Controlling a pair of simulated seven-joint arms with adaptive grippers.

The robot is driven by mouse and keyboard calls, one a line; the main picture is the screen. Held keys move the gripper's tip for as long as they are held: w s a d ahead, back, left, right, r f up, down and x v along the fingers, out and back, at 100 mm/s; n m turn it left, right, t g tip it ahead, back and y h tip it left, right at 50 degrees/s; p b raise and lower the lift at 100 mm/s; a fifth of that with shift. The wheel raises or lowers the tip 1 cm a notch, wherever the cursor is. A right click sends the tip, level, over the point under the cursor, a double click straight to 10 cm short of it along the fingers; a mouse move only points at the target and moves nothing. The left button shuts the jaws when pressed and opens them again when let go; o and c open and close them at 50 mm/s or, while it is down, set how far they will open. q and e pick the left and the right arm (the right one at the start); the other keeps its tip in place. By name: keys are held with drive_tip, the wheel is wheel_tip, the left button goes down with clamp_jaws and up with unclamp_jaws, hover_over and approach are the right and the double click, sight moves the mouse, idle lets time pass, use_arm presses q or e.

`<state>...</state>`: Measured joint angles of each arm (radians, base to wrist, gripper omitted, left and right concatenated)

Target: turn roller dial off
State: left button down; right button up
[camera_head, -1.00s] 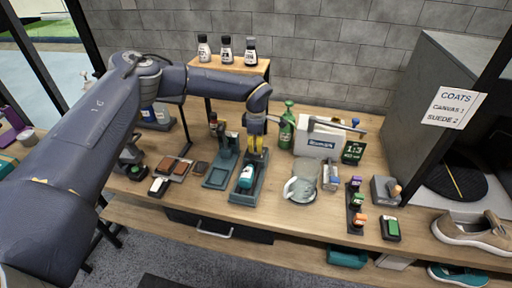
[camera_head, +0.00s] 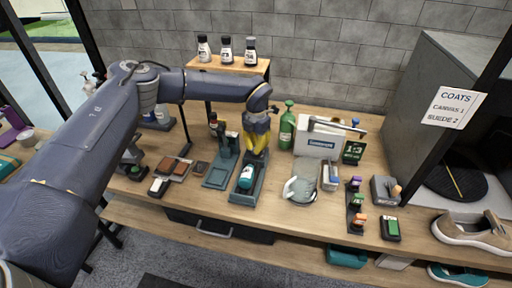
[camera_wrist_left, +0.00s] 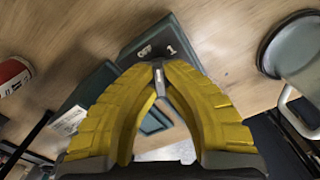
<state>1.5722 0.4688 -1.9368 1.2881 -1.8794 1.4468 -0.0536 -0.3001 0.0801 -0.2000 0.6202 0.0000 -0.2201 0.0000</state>
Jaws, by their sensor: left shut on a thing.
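The roller unit is a dark teal stand with a long tray (camera_head: 241,198). My left gripper (camera_head: 257,147), with yellow fingers, is over the unit's back end. In the left wrist view the unit's dark top (camera_wrist_left: 188,45) carries the marks "OFF" and "1". The gripper's fingertips (camera_wrist_left: 158,72) are closed together on the small grey dial (camera_wrist_left: 157,77) just below these marks. The fingers hide most of the dial, so I cannot tell which mark it points to. My right gripper is not in view.
A similar teal stand (camera_head: 219,174) is close on the left. Brown blocks (camera_head: 175,168) lie left.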

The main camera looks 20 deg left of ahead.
use_arm(q)
drive_tip(key=n, duration=0.5)
drive_tip(key=shift+n, duration=0.4)
idle(0.4)
drive_tip(key=c, duration=1.5)
unclamp_jaws()
drive_tip(key=shift+r, duration=3.7)
